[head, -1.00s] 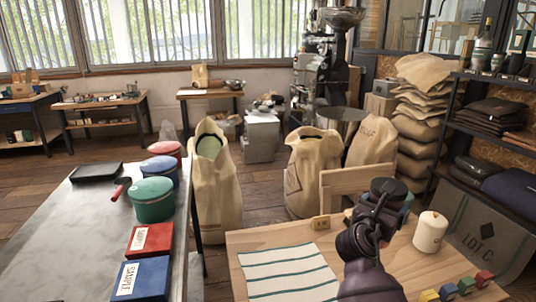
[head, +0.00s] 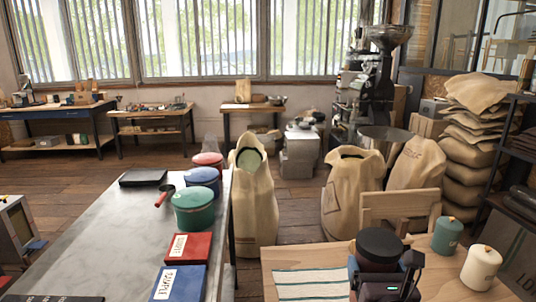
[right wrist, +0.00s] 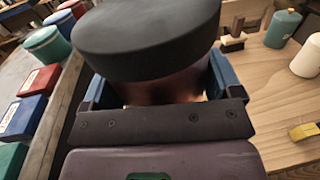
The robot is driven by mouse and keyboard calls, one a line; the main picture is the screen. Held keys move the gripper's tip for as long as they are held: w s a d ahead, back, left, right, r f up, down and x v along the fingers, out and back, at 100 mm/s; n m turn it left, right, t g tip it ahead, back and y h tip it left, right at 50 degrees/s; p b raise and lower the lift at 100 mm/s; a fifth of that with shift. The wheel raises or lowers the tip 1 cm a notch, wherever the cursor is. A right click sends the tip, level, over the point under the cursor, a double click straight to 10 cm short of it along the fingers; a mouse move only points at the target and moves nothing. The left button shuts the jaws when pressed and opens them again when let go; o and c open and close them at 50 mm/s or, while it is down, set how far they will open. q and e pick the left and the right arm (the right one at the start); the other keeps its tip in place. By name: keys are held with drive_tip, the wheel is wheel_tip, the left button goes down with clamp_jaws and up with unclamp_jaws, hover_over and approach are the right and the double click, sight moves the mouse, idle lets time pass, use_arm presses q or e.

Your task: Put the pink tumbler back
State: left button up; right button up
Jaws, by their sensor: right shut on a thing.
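My right gripper (head: 386,284) is shut on a tumbler with a wide black lid (head: 380,244), held above the wooden table (head: 425,270). In the right wrist view the tumbler's body (right wrist: 165,90) looks dull pinkish-copper in shade between the blue-edged fingers (right wrist: 158,92). The lid hides most of the body, and its base is hidden. A striped cloth (head: 308,285) lies on the table left of the gripper. My left gripper is not in view.
A green canister (head: 447,236) and a cream canister (head: 481,268) stand on the table to the right. The metal bench (head: 110,240) at left bears a green pot (head: 194,209), a blue pot (head: 203,180) and red and blue sample boxes. Sacks stand behind.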

drive_tip(key=s+f+y, duration=0.1)
drive_tip(key=s+f, duration=0.4)
drive_tip(key=f, duration=0.1)
drive_tip(key=shift+s+a+f+n, duration=0.15)
drive_tip(key=shift+a+f+n, duration=0.15)
drive_tip(key=shift+f+n, duration=0.1)
